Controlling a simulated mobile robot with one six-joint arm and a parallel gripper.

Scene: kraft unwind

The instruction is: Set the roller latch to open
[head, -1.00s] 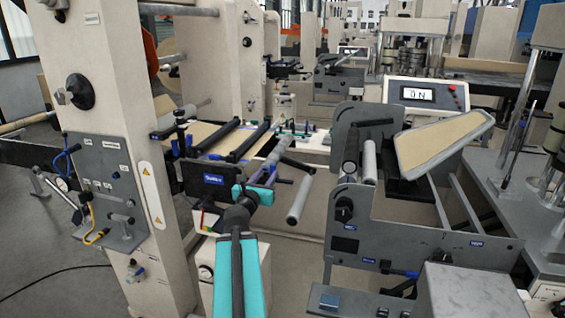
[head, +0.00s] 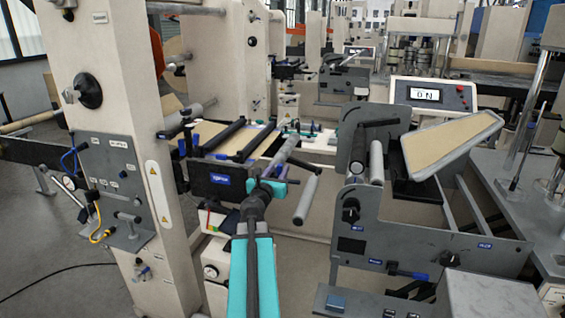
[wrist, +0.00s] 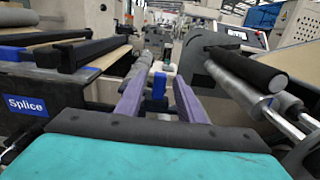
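I cannot tell for sure which part is the roller latch. My gripper (head: 284,160) reaches over the right end of the black panel with the blue "Splice" label (wrist: 25,105). In the wrist view its two purple fingers (wrist: 160,72) stand apart with a gap between them. A small blue part (wrist: 159,86) shows in that gap, and a dark grey bar (wrist: 138,72) runs along the left finger. I see no clear contact with either. The labelled panel (head: 208,182) also shows in the head view, left of my gripper.
A light grey roller (head: 306,199) hangs just right of my gripper. The right machine frame (head: 400,235) carries rollers and a tan-faced tilted panel (head: 450,143). Its display (head: 426,95) reads "ON". A beige column (head: 125,110) stands at the left.

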